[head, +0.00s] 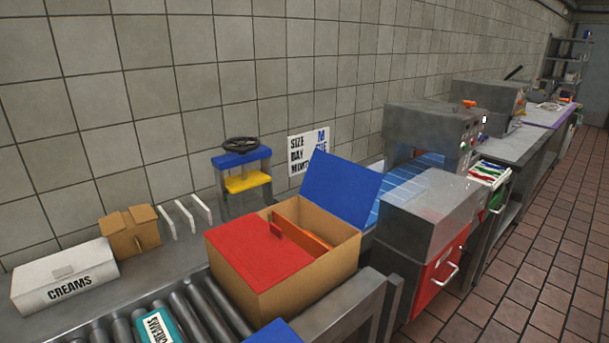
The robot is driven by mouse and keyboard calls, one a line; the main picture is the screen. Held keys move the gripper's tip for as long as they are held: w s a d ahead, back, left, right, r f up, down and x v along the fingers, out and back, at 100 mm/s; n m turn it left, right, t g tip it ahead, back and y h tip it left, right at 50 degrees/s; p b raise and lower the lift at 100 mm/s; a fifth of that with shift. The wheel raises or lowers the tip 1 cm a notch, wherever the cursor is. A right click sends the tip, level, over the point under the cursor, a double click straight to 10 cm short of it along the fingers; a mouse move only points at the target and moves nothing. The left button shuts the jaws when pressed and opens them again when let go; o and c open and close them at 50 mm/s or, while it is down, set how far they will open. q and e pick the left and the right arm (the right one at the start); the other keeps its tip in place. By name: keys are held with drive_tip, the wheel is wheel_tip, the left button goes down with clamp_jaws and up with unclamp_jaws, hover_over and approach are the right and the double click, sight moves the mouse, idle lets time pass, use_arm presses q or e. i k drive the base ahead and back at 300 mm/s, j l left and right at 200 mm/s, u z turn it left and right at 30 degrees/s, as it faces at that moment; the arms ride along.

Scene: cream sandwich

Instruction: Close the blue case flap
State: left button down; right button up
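The case (300,290) is a tan box on the counter near the middle of the head view. Its blue flap (345,190) stands open, raised and leaning back at the right rear side. Its red flap (258,253) lies down over the left part of the box. An orange piece (303,236) shows inside the uncovered part; the rest of the inside is hidden. Neither of my grippers is in view.
A roller conveyor (195,312) runs along the front left, with a teal creams pack on it. A white CREAMS box (65,277) and a small cardboard box (130,231) stand left. A blue-yellow press (243,172) is behind; a grey machine (430,205) stands close right.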

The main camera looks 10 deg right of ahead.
sight(348, 189)
drive_tip(key=i+l+u, duration=0.1)
drive_tip(key=l+u, duration=0.5)
drive_tip(key=u, duration=0.25)
drive_tip(key=l+u, duration=0.4)
drive_tip(key=i+j, duration=0.05)
